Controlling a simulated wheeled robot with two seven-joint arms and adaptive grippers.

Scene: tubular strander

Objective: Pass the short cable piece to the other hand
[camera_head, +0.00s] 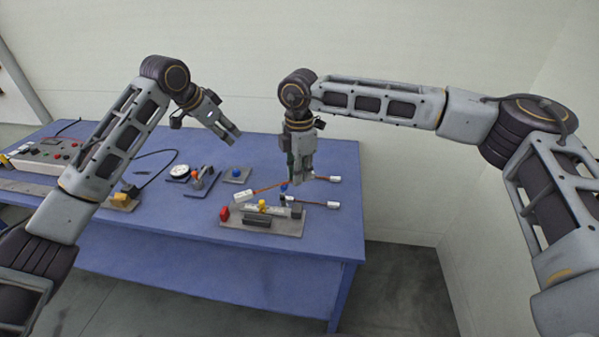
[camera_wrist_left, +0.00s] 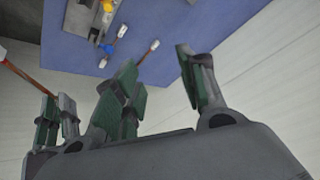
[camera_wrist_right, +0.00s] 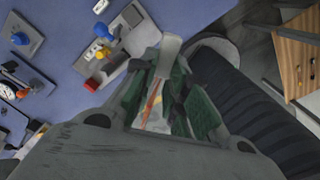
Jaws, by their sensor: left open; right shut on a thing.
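My right gripper (camera_head: 301,174) is shut on the short cable piece (camera_head: 266,188), orange with a white end (camera_head: 243,196), and holds it above the right part of the table. In the right wrist view the orange strand (camera_wrist_right: 153,100) shows between the fingers, with a white end (camera_wrist_right: 171,46) beyond them. My left gripper (camera_head: 228,132) is open and empty, up and to the left of the right gripper. In the left wrist view the red-orange strand (camera_wrist_left: 20,75) runs to the right gripper's fingers (camera_wrist_left: 52,122), left of my open left fingers (camera_wrist_left: 163,85).
The blue table (camera_head: 180,215) carries a grey fixture plate (camera_head: 240,229) with a red block and yellow knob under the right gripper. White cable ends (camera_head: 333,204) lie right of it. Small devices (camera_head: 198,180) and a control box (camera_head: 45,152) stand left. Walls are behind and right.

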